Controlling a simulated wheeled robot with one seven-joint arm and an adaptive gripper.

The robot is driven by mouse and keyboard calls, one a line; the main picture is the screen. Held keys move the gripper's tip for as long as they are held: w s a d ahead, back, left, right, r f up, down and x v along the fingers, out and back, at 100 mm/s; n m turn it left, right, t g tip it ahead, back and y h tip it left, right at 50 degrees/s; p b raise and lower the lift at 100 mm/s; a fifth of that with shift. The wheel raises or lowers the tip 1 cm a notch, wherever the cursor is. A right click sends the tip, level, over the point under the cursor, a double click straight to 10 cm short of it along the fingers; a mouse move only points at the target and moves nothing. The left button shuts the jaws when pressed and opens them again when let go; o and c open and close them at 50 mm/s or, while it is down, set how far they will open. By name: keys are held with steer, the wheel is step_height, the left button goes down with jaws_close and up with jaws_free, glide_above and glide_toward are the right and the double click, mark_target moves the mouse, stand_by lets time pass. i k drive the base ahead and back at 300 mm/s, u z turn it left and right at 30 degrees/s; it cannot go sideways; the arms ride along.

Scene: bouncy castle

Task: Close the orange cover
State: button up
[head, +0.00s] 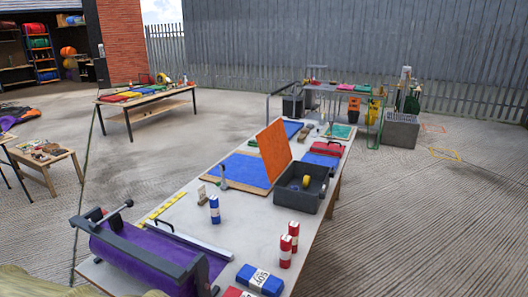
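The orange cover (273,150) is a flat panel standing raised and leaning on the long grey table (188,212). Its lower edge meets the right side of a flat blue panel (243,170) with a tan border. Whether the two are joined by a hinge cannot be told. The orange cover stands up from the blue panel, whose top is mostly bare. My gripper is not in view.
A dark grey bin (300,186) stands just right of the cover, with a yellow roll inside. A small bottle-like tool (223,178) and a blue can (214,209) stand nearby. A purple roller (140,258) fills the near left end. Red cans (286,250) stand near the front.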

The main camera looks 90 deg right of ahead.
mark_target(273, 143)
steer(key=z, duration=0.15)
steer(key=i, duration=5.35)
steer(key=z, duration=4.55)
steer(key=i, duration=1.65)
